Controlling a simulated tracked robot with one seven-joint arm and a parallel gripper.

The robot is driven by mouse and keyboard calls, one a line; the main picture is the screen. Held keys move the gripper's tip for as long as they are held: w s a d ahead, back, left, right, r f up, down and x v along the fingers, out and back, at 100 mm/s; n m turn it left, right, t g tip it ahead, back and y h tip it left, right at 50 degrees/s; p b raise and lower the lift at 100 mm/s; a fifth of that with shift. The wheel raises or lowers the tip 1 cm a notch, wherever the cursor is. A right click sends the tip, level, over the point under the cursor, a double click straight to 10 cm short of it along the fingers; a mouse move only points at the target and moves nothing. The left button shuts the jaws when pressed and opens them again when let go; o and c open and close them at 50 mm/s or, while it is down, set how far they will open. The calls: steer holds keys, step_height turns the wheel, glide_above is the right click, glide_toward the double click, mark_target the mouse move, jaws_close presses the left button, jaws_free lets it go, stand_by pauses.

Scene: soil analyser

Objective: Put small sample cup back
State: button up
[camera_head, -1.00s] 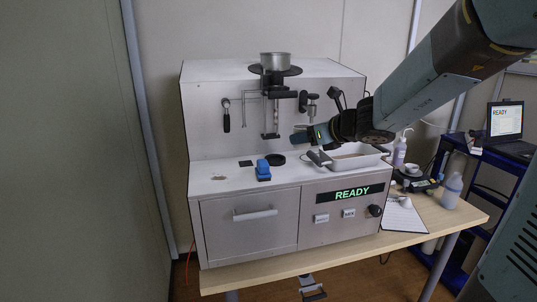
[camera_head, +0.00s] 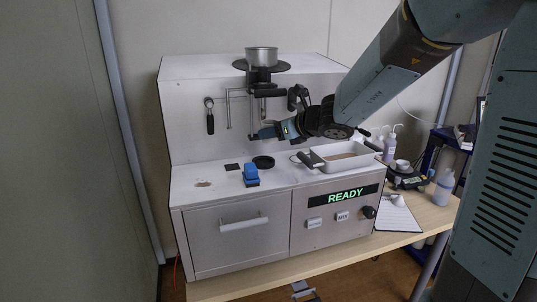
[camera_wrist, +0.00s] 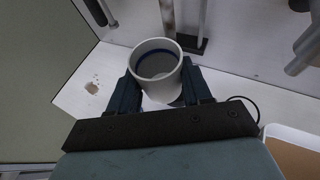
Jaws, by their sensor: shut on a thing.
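The small sample cup (camera_wrist: 157,62) is pale grey with a blue ring inside its rim. In the wrist view it sits between the two fingers of my gripper (camera_wrist: 158,90), which is shut on its sides. In the head view my gripper (camera_head: 264,133) is above the worktop, in front of the machine's upright panel and close to the hanging rods. The cup is not clearly visible there.
A white tray (camera_head: 343,168) of brown material stands at the right. A metal pot (camera_head: 261,57) sits on top of the stand.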

glide_above(266, 164)
steer(key=f, duration=0.5)
steer(key=shift+s+d+f, duration=0.1)
steer(key=shift+s+f, duration=0.1)
steer(key=shift+f, duration=0.1)
steer(key=shift+w+f, duration=0.2)
steer(key=shift+f, duration=1.5)
steer(key=o, duration=1.1)
steer(key=shift+f, duration=0.1)
